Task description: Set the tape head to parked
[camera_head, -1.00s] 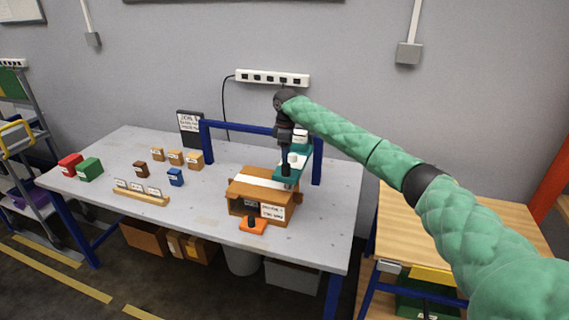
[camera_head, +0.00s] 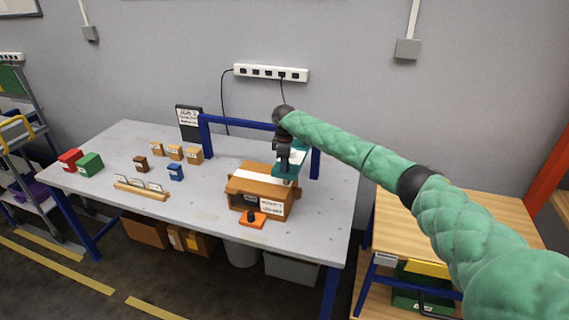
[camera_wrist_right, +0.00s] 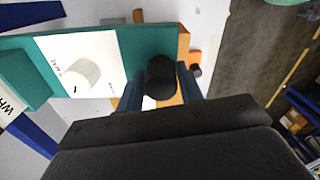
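The tape head is a teal block (camera_head: 289,165) hanging at the blue gantry over the brown box on the table. In the right wrist view its teal top (camera_wrist_right: 130,40) carries a white panel (camera_wrist_right: 65,50) with a white dial (camera_wrist_right: 82,74) and an upright black knob (camera_wrist_right: 160,75). My right gripper (camera_head: 282,168) points down at the head. In the right wrist view its fingers (camera_wrist_right: 160,88) stand on both sides of the black knob, very close to it; I cannot tell whether they press on it. My left gripper is out of view.
The blue gantry (camera_head: 240,124) spans the table behind the brown box (camera_head: 247,190). An orange base with a black knob (camera_head: 252,218) sits in front of the box. Small coloured blocks and a wooden card rack (camera_head: 141,190) stand to the left. A wooden side table (camera_head: 405,225) is at right.

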